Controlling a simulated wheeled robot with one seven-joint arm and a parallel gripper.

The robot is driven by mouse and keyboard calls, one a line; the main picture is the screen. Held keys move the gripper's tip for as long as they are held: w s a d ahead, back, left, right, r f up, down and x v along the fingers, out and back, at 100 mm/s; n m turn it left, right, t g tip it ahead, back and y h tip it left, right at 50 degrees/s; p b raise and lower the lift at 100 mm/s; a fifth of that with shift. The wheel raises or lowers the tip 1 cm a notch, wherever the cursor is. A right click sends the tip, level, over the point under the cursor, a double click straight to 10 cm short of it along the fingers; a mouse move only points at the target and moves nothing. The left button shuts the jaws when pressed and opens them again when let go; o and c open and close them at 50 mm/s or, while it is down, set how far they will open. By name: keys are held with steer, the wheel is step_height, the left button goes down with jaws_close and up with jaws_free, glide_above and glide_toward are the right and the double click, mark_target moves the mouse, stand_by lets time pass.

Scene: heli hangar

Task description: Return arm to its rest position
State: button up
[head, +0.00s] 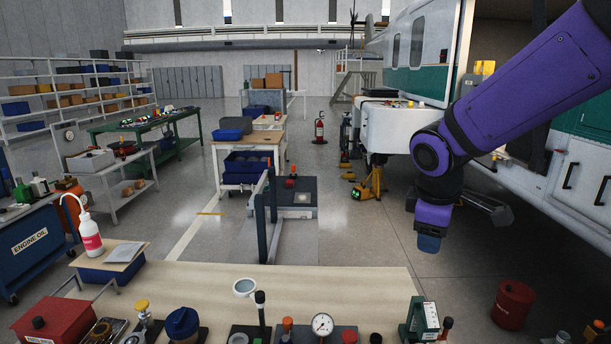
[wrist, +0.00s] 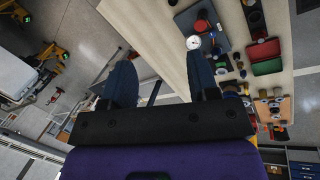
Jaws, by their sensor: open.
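My purple and black arm reaches in from the upper right of the head view. It bends at a round joint and hangs down to my gripper (head: 428,243), which is in the air to the right of the wooden workbench (head: 330,275). In the wrist view my gripper (wrist: 160,78) has its two dark blue fingers spread apart, with nothing between them. The bench top also shows in the wrist view (wrist: 150,25), beyond the fingers. In the head view the fingers overlap, so their gap is hidden there.
Along the bench's near edge stand a pressure gauge (head: 322,324), a red box (head: 65,318), a green block (head: 421,320) and several other parts. A white-green helicopter (head: 418,52) is behind my arm. A red canister (head: 512,304) stands on the floor right.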

steer(key=s+d+r+m, duration=0.2)
steer(key=s+r+m, duration=0.1)
steer(key=s, duration=0.3)
steer(key=s+d+r+m+t+y, duration=0.1)
steer(key=s+d+r+m, duration=0.2)
steer(key=s+m, duration=0.2)
steer(key=s+d+r+m+t+y, duration=0.1)
steer(key=s+d+r+m, duration=0.1)
steer(key=s, duration=0.6)
steer(key=shift+s+d+r+m, duration=0.15)
steer(key=shift+s+r+m, duration=0.1)
steer(key=shift+r+m, duration=0.55)
steer(key=shift+f, duration=0.1)
